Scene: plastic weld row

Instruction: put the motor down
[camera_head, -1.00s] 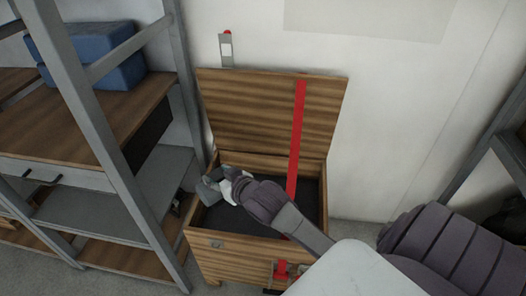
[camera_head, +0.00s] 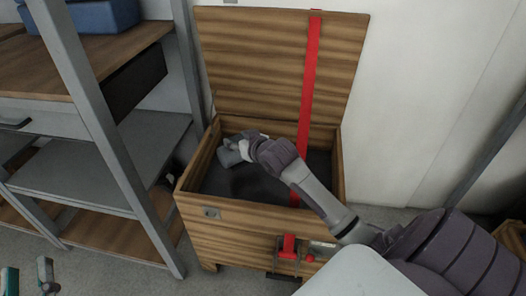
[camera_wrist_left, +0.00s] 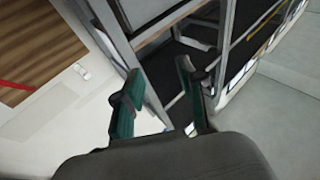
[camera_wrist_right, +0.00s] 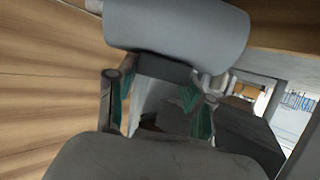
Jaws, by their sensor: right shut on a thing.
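The motor (camera_head: 230,156) is a grey cylinder in the head view, inside the opening of a wooden chest (camera_head: 240,240), towards its back left. In the right wrist view the motor (camera_wrist_right: 180,28) fills the top, with a dark block under it. My right gripper (camera_wrist_right: 158,88) is shut on it; its arm reaches over the chest's front right. Whether the motor touches the dark chest floor (camera_head: 262,180) is hard to tell. My left gripper (camera_head: 28,278) is low at the left edge, outside the chest. Its fingers are apart and empty in the left wrist view (camera_wrist_left: 160,85).
The chest's lid (camera_head: 265,65) stands open against the wall, with a red strap (camera_head: 309,80) running down into the chest. A red latch (camera_head: 289,246) is on its front. A metal-framed shelf (camera_head: 90,110) stands close on the left, with a blue case (camera_head: 95,15) on top.

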